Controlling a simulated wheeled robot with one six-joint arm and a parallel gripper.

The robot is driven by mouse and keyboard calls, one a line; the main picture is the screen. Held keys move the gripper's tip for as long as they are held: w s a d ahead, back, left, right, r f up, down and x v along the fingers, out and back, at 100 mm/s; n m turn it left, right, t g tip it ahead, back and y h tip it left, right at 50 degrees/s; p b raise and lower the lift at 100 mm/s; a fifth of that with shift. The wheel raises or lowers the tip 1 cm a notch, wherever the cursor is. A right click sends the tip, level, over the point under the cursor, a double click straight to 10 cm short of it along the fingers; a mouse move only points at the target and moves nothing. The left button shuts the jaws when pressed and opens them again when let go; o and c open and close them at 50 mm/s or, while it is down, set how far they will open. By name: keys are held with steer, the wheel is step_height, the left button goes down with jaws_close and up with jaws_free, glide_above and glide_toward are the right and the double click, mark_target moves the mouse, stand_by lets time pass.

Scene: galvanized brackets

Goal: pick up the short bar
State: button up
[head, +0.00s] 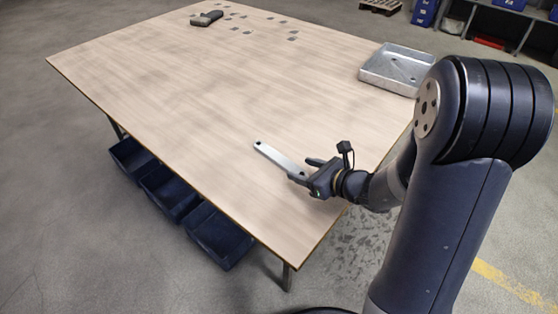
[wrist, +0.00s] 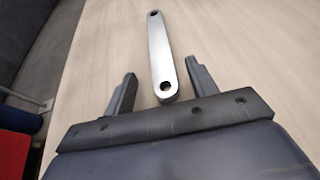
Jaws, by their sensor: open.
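The short bar (head: 279,157) is a flat, silvery metal bar with rounded ends and a hole near each end. It lies flat on the wooden table (head: 200,115) near the front edge. It also shows in the wrist view (wrist: 160,55), running away from my gripper. My gripper (head: 302,170) is at the bar's near end. In the wrist view my gripper (wrist: 160,88) is open, with one finger on each side of the bar's near end. Neither finger appears to touch the bar. The near end with its hole is visible between the fingers.
A grey metal tray (head: 366,78) stands at the table's right edge. A dark object (head: 207,18) and several small flat pieces (head: 247,30) lie at the far end. Blue bins (head: 218,238) sit below the left edge. The table's middle is clear.

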mark_target(286, 163)
steer(key=x, duration=0.5)
steer(key=shift+w+a+b, duration=0.1)
steer(key=shift+b, duration=0.3)
steer(key=shift+c, duration=0.5)
jaws_close()
